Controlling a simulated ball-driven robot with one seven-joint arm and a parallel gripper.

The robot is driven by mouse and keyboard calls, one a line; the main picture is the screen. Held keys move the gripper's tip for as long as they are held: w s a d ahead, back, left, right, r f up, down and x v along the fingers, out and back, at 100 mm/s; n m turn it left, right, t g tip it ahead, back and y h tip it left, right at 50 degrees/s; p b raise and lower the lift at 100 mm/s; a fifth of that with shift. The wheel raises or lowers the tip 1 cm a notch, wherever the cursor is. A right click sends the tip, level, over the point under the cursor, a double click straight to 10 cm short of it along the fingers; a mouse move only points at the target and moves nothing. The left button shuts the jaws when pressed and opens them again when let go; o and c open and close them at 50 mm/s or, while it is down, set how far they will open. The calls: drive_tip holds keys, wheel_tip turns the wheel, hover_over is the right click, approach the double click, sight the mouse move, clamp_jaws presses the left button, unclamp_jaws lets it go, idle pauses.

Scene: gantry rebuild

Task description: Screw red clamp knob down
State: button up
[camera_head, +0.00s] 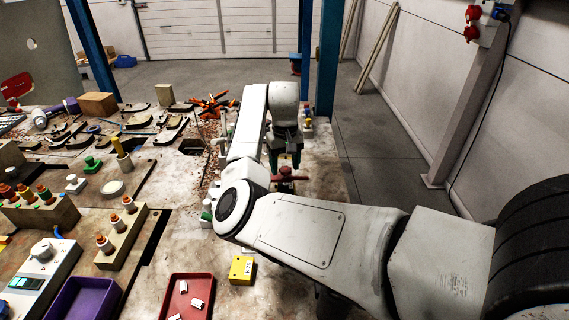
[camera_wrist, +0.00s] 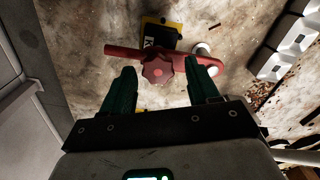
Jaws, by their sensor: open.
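The red clamp knob (camera_wrist: 157,71) is lobed and sits on a red clamp arm (camera_wrist: 122,51) in the wrist view. In the head view, the red clamp (camera_head: 288,175) shows beside my arm near the bench's right side.
A yellow block with a dark top (camera_wrist: 161,33) is behind the clamp. White blocks (camera_wrist: 286,48) stand to the right. In the head view, a yellow box (camera_head: 242,270) and a red tray (camera_head: 186,297) lie nearer. Knobs and clamps crowd the bench's left.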

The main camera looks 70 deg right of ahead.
drive_tip(key=shift+f, duration=0.1)
drive_tip(key=shift+d, duration=0.1)
drive_tip(key=c, duration=0.9)
drive_tip(key=shift+r+m+p, duration=0.2)
drive_tip(key=shift+m+p, duration=0.6)
drive_tip(key=shift+m, duration=0.1)
drive_tip(key=shift+f+m+p, duration=0.1)
drive_tip(key=shift+m+p, duration=0.4)
drive_tip(key=shift+m, duration=0.8)
drive_tip(key=o, duration=0.9)
